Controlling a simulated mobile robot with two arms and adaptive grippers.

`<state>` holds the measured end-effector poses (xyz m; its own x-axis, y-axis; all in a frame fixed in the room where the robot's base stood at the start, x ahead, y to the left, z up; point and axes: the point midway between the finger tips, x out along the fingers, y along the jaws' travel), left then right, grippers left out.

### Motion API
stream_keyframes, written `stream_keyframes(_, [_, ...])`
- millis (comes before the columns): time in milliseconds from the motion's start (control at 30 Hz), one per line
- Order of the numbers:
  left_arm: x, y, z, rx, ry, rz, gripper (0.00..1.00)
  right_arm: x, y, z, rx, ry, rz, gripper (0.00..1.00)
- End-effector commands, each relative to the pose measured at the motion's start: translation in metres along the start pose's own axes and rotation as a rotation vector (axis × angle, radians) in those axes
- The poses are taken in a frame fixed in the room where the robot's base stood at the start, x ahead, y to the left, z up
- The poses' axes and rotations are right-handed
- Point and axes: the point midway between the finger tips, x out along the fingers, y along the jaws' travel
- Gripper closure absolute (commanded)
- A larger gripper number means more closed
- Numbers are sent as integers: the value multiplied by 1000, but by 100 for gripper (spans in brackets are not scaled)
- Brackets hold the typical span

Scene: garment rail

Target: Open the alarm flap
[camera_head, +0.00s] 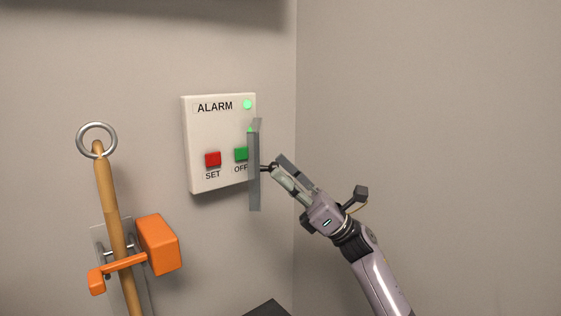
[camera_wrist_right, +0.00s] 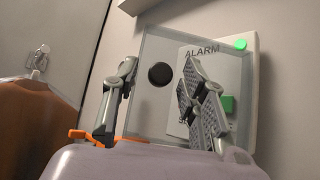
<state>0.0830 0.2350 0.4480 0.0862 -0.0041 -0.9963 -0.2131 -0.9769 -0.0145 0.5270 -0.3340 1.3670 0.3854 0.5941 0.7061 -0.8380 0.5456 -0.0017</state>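The white alarm box (camera_head: 220,122) is on the wall, with a red SET button (camera_head: 213,159) and a green OFF button (camera_head: 241,154). Its clear flap (camera_head: 254,195) stands out from the box near the right edge, almost edge-on in the head view. The flap's dark round knob (camera_head: 264,168) points right, towards my right gripper (camera_head: 276,163). In the right wrist view, the knob (camera_wrist_right: 160,74) lies between the two spread fingers of my right gripper (camera_wrist_right: 158,92), with gaps on both sides. The fingers are open and hold nothing. My left gripper is not in view.
A wall corner is close to the right. In the right wrist view, an orange-brown garment (camera_wrist_right: 35,130) hangs at the left.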

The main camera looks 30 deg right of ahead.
Motion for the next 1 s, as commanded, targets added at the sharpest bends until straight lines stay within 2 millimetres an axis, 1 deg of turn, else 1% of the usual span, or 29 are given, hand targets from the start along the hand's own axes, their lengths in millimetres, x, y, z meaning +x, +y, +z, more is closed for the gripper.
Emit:
stream_keyframes(33, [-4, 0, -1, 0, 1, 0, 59, 6, 0, 2, 0, -1, 1, 60])
stream_keyframes(100, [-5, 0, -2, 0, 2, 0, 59, 8, 0, 1, 0, -1, 1, 60])
stream_keyframes(367, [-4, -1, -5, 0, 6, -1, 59, 9, 0, 0, 1, -1, 0, 60])
stream_keyframes(467, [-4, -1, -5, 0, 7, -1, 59, 9, 0, 0, 1, -1, 0, 66])
stream_keyframes(900, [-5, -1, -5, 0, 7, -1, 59, 8, 0, 0, 1, -1, -1, 95])
stream_keyframes(1000, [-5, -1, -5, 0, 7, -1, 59, 8, 0, 0, 1, -1, -1, 100])
